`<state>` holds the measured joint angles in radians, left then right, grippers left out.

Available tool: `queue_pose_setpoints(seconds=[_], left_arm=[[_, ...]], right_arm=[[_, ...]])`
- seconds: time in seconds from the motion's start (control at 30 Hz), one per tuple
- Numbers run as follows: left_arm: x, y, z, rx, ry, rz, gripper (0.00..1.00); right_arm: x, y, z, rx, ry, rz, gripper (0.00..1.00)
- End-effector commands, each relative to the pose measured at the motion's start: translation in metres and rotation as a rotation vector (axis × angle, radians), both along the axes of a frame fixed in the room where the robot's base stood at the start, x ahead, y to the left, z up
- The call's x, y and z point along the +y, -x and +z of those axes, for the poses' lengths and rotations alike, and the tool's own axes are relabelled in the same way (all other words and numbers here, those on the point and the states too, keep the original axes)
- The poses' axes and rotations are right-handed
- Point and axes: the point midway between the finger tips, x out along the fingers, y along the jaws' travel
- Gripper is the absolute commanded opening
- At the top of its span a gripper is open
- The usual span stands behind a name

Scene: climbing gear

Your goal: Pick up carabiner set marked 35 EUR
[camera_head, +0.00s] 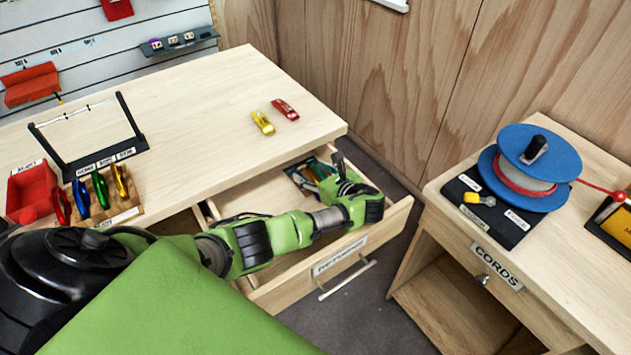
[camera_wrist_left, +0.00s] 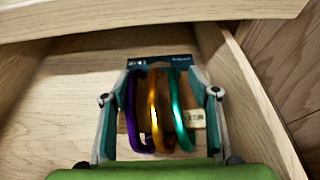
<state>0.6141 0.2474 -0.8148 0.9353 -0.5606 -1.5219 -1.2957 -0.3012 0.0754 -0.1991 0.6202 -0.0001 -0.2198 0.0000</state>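A carabiner set lies in the open drawer (camera_head: 285,283) labelled RETURNS. In the head view part of the set (camera_head: 302,175) shows beside my left gripper (camera_head: 326,173), which reaches down into the drawer. In the wrist view the left gripper (camera_wrist_left: 160,90) is open, one finger on each side of the carabiners, with gaps to both. My right gripper is not in view.
Another set of coloured carabiners stands in a wooden rack (camera_head: 108,208) at left, near a red bin (camera_head: 30,192). Yellow (camera_head: 262,122) and red (camera_head: 285,108) devices lie on the tabletop. A blue cord spool (camera_head: 530,165) stands on the CORDS cabinet at right. Drawer walls surround the gripper.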

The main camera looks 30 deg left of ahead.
Motion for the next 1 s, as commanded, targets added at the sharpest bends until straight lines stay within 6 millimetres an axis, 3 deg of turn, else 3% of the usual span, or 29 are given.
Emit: queue_pose_setpoints(seconds=[0.07,0.47,0.77,1.0], left_arm=[[0.000,0.000,0.000,0.000,0.001,0.000,0.31],[0.000,0.000,0.003,-0.001,0.000,0.000,0.31],[0.000,-0.001,0.035,-0.005,0.001,0.000,0.31],[0.019,0.049,0.035,0.003,-0.002,0.000,0.31]], right_arm=[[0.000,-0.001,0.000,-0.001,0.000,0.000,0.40],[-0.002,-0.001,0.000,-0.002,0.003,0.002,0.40],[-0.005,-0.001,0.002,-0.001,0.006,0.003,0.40],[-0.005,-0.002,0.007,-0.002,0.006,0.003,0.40]])
